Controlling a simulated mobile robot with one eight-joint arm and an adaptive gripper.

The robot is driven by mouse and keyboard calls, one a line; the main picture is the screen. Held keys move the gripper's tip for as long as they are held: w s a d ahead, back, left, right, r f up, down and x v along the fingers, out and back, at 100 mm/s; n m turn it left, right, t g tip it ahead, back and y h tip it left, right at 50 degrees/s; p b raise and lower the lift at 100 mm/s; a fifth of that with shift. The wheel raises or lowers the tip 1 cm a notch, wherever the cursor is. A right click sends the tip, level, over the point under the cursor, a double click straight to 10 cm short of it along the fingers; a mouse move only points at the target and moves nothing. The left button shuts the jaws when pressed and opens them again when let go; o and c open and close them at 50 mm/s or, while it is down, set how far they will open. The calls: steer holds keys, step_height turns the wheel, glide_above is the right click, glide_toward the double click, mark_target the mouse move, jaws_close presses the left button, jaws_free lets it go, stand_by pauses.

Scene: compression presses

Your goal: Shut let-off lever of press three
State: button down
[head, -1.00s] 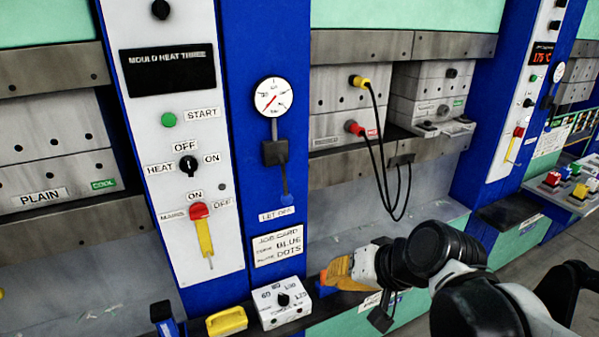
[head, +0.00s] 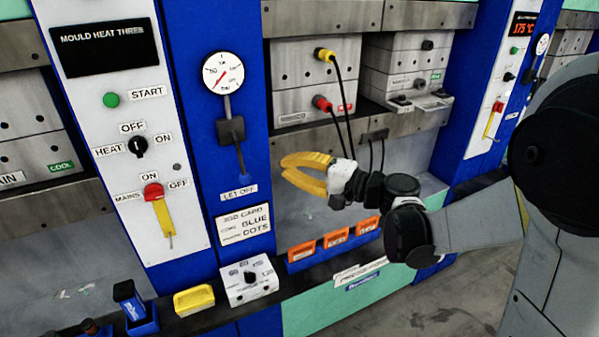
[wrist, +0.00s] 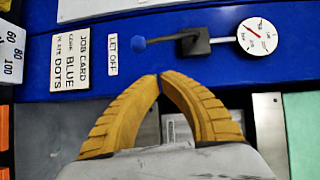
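The let-off lever (head: 231,130) is on the blue column of press three, below a round gauge (head: 222,73). Its rod hangs down from a dark block, above the LET OFF label (head: 239,193). In the wrist view the lever's blue knob (wrist: 138,43) is at the left end of the rod, next to the LET OFF label. My gripper (head: 283,167), with yellow fingers, is right of the lever, apart from it. In the wrist view my gripper (wrist: 160,77) has its fingertips together with nothing between them, below the knob in the picture.
Black cables (head: 343,130) hang from plugs behind my gripper. Orange bins (head: 334,238), a white dial box (head: 249,281) and a yellow block (head: 194,299) line the ledge below. A white panel (head: 134,150) with a red-and-yellow mains handle (head: 157,205) is left of the lever.

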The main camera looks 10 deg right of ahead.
mark_target(250, 176)
steer(key=w+a+b, duration=0.1)
steer(key=w+a, duration=0.1)
steer(key=a, duration=0.5)
steer(key=shift+w+f+b, duration=0.2)
steer(key=shift+f+b, duration=0.05)
steer(key=shift+b, duration=0.1)
steer(key=shift+a, duration=0.1)
steer(key=shift+s+a+f+m+b, duration=0.15)
steer(key=shift+a+f+m+b, duration=0.25)
steer(key=shift+a+b, duration=0.3)
steer(key=shift+a+r+y, duration=0.1)
steer(key=shift+a+y, duration=0.05)
steer(key=shift+y, duration=0.15)
steer(key=shift+r, duration=0.15)
